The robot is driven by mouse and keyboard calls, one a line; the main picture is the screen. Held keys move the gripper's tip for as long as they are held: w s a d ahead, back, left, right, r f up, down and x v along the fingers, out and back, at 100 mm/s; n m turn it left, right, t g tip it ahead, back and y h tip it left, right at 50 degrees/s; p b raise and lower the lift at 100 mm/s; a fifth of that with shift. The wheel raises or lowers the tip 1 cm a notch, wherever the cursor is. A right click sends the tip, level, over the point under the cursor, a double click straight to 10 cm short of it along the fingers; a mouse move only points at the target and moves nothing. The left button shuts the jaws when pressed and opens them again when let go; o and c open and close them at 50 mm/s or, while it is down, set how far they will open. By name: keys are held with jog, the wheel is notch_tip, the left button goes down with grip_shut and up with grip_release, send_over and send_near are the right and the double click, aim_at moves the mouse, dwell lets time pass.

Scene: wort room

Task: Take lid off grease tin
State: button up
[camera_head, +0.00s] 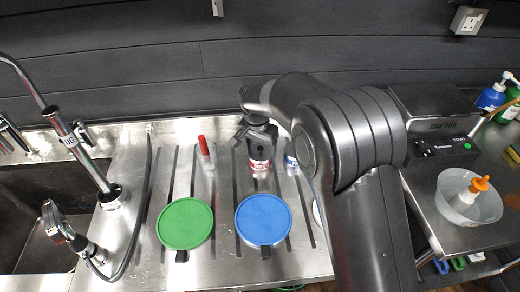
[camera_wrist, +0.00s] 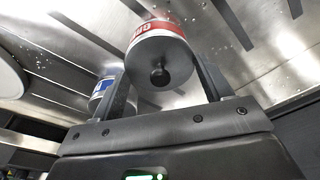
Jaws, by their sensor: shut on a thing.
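The grease tin (camera_head: 260,162) is a small can with a red and white label, on the metal drainboard. It also shows in the wrist view (camera_wrist: 150,27). Its grey round lid (camera_wrist: 150,50) with a dark knob (camera_wrist: 159,76) faces the wrist camera. My gripper (camera_head: 257,138) is over the tin from above and hides the lid in the head view. In the wrist view its two fingers (camera_wrist: 163,75) are on opposite sides of the lid, shut on it. The lid appears to sit on the tin; I see no gap between them.
A blue-labelled tin (camera_head: 291,158) stands close to the right of the grease tin. A red-topped container (camera_head: 205,150) is to the left. Green (camera_head: 185,224) and blue (camera_head: 263,220) discs lie in front. A sink tap (camera_head: 88,160) is left; a bowl with a bottle (camera_head: 466,212) is right.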

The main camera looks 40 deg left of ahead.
aim_at(261, 147)
jog(key=shift+r, duration=0.7)
notch_tip(261, 147, up, 3)
jog(key=shift+f, duration=0.1)
jog(key=w+d+r, duration=0.4)
jog(key=d+r, duration=0.2)
jog(key=d, duration=0.4)
jog(key=w+d+f, duration=0.3)
jog(key=w+d, duration=1.4)
jog(key=w, duration=0.3)
jog(key=shift+m, duration=0.4)
jog(key=a+f, duration=0.2)
jog(key=a, duration=0.1)
jog(key=a+f, duration=0.2)
jog(key=a, duration=0.2)
jog(key=a+f, duration=0.2)
jog(key=a, duration=0.2)
jog(key=shift+s+f, duration=0.25)
jog(key=shift+f, duration=2.1)
jog(key=shift+f, duration=0.1)
jog(key=o, duration=0.9)
jog(key=shift+o, duration=0.2)
